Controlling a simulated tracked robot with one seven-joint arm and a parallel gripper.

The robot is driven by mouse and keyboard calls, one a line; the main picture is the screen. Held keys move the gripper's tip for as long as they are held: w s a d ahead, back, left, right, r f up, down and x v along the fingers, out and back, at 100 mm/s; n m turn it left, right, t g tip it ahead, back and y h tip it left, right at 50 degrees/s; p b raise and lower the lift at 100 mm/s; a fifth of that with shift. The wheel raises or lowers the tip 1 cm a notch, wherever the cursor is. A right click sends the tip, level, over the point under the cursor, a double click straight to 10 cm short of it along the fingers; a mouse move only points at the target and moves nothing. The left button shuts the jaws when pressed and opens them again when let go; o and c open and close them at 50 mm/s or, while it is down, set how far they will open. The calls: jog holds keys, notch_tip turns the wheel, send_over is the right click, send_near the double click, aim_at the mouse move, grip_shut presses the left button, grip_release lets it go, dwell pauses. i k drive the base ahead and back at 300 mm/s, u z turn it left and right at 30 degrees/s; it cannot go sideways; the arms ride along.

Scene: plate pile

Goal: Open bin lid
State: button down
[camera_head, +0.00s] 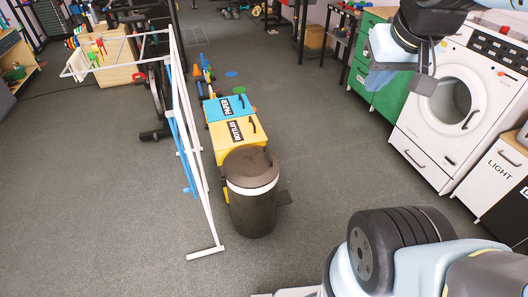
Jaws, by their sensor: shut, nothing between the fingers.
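A dark round bin (253,210) stands upright on the floor near the middle of the head view. Its brown lid (248,166) lies shut on top, above a white band around the rim. My gripper (380,80) is at the upper right, in the air in front of the washing machine and green cabinet, well apart from the bin. It is shut and empty. The inside of the bin is hidden.
Yellow and blue bins (238,134) labelled BOTTLES and PAPER stand right behind the dark bin. A white drying rack (185,130) stands close on its left. A washing machine (455,110) and green cabinet (372,85) line the right. The floor between is clear.

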aim_at(250, 167)
jog(key=z, duration=0.2)
jog(key=i, duration=0.9)
jog(key=u, duration=0.1)
